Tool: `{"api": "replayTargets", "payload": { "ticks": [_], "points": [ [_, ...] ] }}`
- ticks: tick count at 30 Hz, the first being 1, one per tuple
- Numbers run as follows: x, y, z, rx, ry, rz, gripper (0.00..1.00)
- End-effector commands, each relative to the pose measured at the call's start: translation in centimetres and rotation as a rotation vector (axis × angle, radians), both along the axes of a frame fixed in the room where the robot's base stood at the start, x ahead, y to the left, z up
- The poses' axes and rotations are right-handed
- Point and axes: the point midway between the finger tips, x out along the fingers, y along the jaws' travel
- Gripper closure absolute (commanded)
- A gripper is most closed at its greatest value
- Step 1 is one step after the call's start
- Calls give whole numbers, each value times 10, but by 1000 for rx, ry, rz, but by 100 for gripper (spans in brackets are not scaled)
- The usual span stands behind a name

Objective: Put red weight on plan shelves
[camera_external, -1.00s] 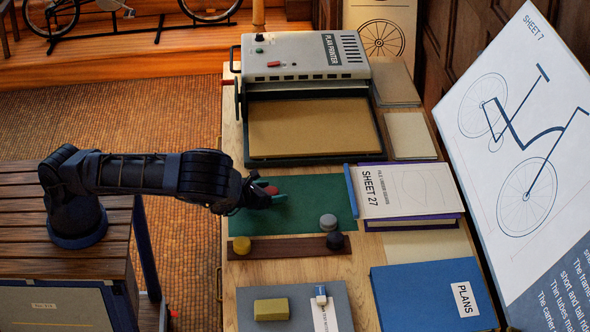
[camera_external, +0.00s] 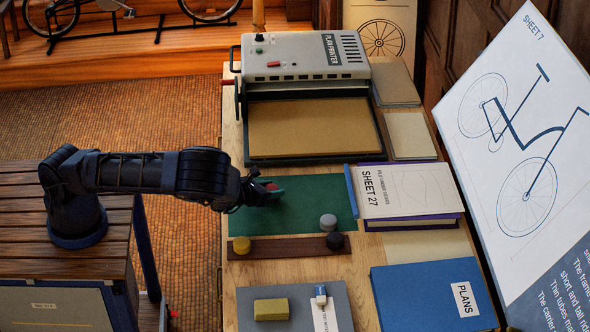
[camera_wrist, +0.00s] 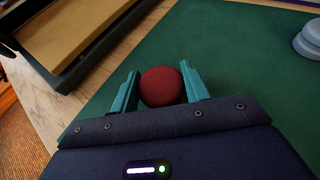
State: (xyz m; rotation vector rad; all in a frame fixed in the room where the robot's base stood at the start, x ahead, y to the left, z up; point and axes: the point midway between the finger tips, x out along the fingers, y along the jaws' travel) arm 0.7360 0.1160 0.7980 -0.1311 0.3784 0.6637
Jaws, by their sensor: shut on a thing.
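The red weight (camera_wrist: 162,87) is a dark red round piece between the two teal fingers of my gripper (camera_wrist: 160,80) in the wrist view. My gripper is shut on it, with a finger against each side. In the external view the red weight (camera_external: 270,186) shows as a small red patch at my gripper (camera_external: 273,191), over the back left of the green mat (camera_external: 300,186). Its lower part is hidden, so I cannot tell whether it touches the mat. I cannot make out any plan shelves for certain.
A grey plan printer (camera_external: 305,58) with a tan tray stands behind the mat. Grey (camera_external: 328,222), black (camera_external: 335,241) and yellow (camera_external: 242,245) weights are in front. The Sheet 27 book (camera_external: 408,192) and blue Plans folder (camera_external: 432,296) lie right. The mat's middle is clear.

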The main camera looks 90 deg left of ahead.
Motion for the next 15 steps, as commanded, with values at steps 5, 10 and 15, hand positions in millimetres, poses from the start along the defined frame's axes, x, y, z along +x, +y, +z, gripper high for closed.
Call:
{"api": "replayTargets", "payload": {
  "ticks": [5,10,15],
  "points": [
    [1,-1,33,0,-5,-1,98],
    [1,-1,76,-1,-6,0,98],
    [1,-1,118,-2,-5,0,98]
  ]
}}
